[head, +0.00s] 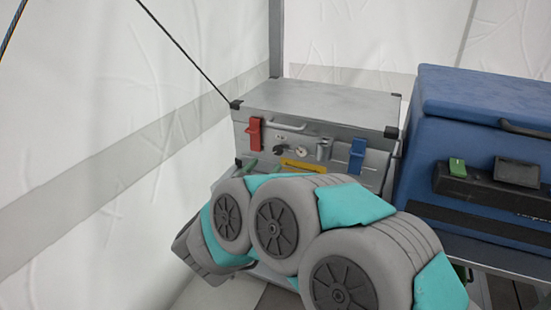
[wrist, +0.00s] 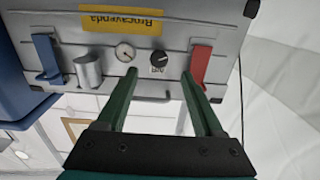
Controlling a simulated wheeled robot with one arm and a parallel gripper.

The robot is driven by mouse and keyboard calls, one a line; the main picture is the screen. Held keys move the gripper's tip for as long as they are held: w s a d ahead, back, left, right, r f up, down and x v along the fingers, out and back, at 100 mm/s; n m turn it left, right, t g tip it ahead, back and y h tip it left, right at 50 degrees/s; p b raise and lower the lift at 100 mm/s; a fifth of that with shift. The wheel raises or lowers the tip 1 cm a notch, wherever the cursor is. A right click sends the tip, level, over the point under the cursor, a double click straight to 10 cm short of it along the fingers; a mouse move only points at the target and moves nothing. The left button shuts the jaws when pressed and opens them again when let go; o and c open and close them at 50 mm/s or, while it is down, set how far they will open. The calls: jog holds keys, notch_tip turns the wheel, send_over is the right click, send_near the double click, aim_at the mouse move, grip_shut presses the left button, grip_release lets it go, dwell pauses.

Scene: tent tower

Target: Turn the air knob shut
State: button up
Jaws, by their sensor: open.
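The air knob (wrist: 158,58) is a small black round knob with a light pointer mark, on the front of a grey metal case (wrist: 185,18). In the wrist view it shows upside down, with "AIR" lettering beside it. In the head view the knob (head: 280,150) is a small dark spot on the case front. My gripper (wrist: 158,76) is open, its two green fingers reaching toward the panel on either side of the knob. The fingers look apart from the knob, and nothing is between them. In the head view the fingertips (head: 263,168) show just below it.
A round gauge (wrist: 125,52) sits right beside the knob. A red latch (wrist: 200,65), a blue latch (wrist: 46,57), a metal cylinder (wrist: 88,70) and a yellow label (wrist: 122,21) are also on the panel. A blue box (head: 480,95) stands to the right. White tent walls surround the left.

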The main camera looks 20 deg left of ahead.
aim_at(277, 152)
jog(key=shift+w+d+b, duration=0.15)
jog(key=shift+w+d, duration=0.05)
jog(key=shift+w, duration=1.75)
jog(key=shift+w+d+b, duration=0.15)
jog(key=shift+w, duration=1.75)
grip_shut()
